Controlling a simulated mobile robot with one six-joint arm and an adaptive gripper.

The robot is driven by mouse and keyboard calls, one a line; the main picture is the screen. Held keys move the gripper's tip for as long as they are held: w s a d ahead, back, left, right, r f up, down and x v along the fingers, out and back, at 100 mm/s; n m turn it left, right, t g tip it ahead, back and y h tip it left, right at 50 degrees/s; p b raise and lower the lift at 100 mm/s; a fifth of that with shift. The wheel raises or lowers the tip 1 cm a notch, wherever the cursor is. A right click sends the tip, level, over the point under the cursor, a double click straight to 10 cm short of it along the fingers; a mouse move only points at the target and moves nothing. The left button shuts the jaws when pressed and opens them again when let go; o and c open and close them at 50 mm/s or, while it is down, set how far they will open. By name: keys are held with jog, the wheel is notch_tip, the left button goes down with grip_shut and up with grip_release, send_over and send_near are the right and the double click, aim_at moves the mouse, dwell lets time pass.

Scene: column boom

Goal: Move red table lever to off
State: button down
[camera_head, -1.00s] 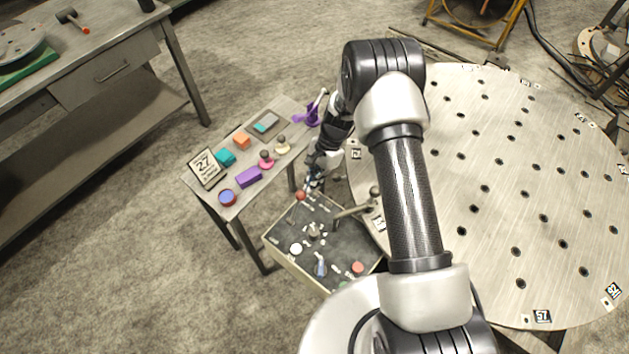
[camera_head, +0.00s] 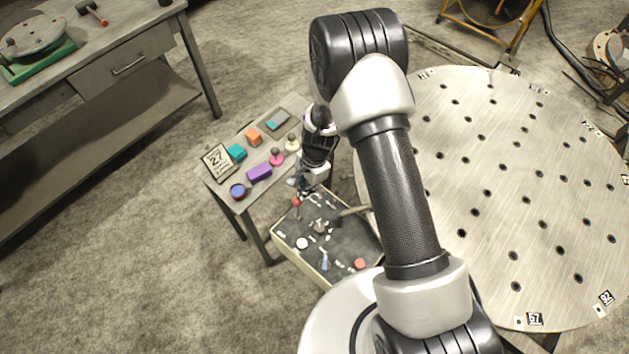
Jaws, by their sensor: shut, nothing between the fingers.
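The lever panel (camera_head: 290,232) is a pale box with a dark top, standing between the small table and the round plate. The red lever's ball knob (camera_head: 296,202) shows at the panel's far left corner. Its shaft is small and its exact tilt is hard to tell. My gripper (camera_head: 302,191) is shut and empty, pointing down just above and beside the red knob. I cannot tell whether it touches the knob. The forearm and wrist hide part of the area behind it.
The panel also has a white knob (camera_head: 302,243), a blue lever (camera_head: 324,262), a grey lever (camera_head: 320,227) and a red button (camera_head: 360,264). The small table (camera_head: 222,190) holds several coloured objects. The large perforated round plate (camera_head: 490,200) lies to the right.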

jog(key=s+a+b, duration=0.1)
jog(key=s+a, duration=0.4)
jog(key=shift+s+a, duration=0.35)
jog(key=shift+s, duration=0.05)
jog(key=shift+s+a+f+b, duration=0.15)
jog(key=shift+s+a+b, duration=0.05)
jog(key=shift+b, duration=0.15)
dwell(0.3)
dwell(0.4)
jog(key=s+a+r+p, duration=0.1)
jog(key=s+r+p, duration=0.2)
jog(key=r, duration=0.8)
jog(key=shift+a+p, duration=0.2)
jog(key=shift+p, duration=0.9)
jog(key=shift+r, duration=0.1)
